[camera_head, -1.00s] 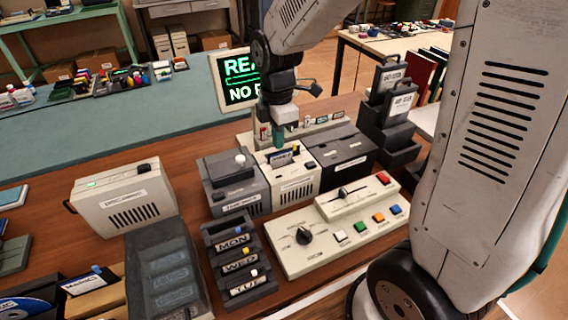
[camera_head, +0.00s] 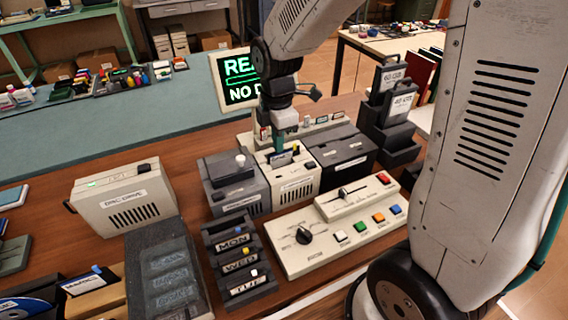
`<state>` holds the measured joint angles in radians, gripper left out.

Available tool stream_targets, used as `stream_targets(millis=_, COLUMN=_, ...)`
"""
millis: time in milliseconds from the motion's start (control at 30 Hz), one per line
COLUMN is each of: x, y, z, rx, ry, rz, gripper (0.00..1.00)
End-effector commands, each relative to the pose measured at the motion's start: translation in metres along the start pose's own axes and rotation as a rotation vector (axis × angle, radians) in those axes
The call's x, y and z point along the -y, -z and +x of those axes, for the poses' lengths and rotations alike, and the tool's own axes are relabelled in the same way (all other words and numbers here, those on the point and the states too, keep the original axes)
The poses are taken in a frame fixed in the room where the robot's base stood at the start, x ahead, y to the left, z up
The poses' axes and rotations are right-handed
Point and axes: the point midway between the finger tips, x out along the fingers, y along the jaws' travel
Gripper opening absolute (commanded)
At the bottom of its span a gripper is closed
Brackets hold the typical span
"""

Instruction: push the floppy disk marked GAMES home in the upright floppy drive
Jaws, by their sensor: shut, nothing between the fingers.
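The upright floppy drive (camera_head: 298,188) is a cream box in the middle of the bench, between two dark grey units. A dark floppy disk (camera_head: 283,159) with a bluish and pale edge stands in its top slot, with its upper part showing above the drive. Its marking is too small to read. My gripper (camera_head: 278,150) points down with its green fingertips shut and empty, just over or at the disk's top edge. I cannot tell whether the tips touch the disk.
A grey unit (camera_head: 237,187) stands left and a black unit (camera_head: 345,155) right of the drive. A control panel (camera_head: 290,260) with a knob and coloured buttons lies in front. A monitor (camera_head: 238,97) stands behind. Another cream disc drive (camera_head: 125,200) is at left.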

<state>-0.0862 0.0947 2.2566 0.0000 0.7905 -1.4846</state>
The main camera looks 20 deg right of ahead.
Motion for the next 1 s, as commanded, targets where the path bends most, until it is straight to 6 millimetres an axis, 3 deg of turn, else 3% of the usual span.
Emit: stream_targets(millis=1000, x=-0.0001, y=0.0, z=0.0088, rx=0.0, ry=0.0, rz=0.0, gripper=0.0)
